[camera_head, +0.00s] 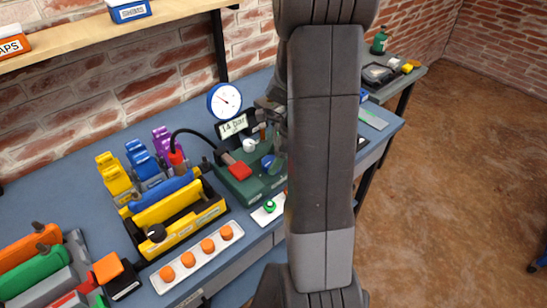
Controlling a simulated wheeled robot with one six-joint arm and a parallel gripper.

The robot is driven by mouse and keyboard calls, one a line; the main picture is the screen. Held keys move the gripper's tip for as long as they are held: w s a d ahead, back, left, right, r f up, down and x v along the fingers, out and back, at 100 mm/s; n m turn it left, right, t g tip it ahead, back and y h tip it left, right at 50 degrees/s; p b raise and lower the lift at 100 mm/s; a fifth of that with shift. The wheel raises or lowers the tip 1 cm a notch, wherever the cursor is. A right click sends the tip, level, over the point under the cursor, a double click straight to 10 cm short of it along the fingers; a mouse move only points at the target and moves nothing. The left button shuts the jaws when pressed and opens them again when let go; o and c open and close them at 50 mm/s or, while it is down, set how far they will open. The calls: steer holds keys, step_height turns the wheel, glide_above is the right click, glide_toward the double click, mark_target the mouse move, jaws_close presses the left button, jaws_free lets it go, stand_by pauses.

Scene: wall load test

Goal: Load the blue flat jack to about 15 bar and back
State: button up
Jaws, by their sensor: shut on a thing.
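A blue bar (165,193) lies behind a yellow bar. My gripper (274,160) is at the pump unit, partly hidden by my arm, beside a blue round part (267,161). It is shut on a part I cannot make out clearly.
A yellow-black tray (208,214) and a white strip with several orange knobs (197,254) stand in front. Green and orange tools (35,265) fill the near left. A shelf (80,36) crosses the brick wall. Brown floor lies open at right.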

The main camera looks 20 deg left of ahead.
steer(key=n+g+h+p, duration=0.1)
steer(key=n, duration=0.3)
steer(key=shift+w+a, duration=0.1)
steer(key=shift+w, duration=0.05)
steer(key=n+g+h+p, duration=0.1)
steer(key=n, duration=0.3)
steer(key=shift+a+n, duration=0.1)
steer(key=shift+n, duration=0.2)
steer(key=n+h, duration=0.1)
steer(key=n, duration=0.2)
steer(key=shift+a+n+g+h, duration=0.1)
steer(key=shift+n+g+h, duration=0.2)
steer(key=shift+h, duration=0.1)
steer(key=shift+a+n+h, duration=0.1)
steer(key=shift+n+h, duration=0.6)
steer(key=shift+n, duration=1.3)
steer(key=o, duration=1)
steer(key=shift+c, duration=0.2)
steer(key=v, duration=1.4)
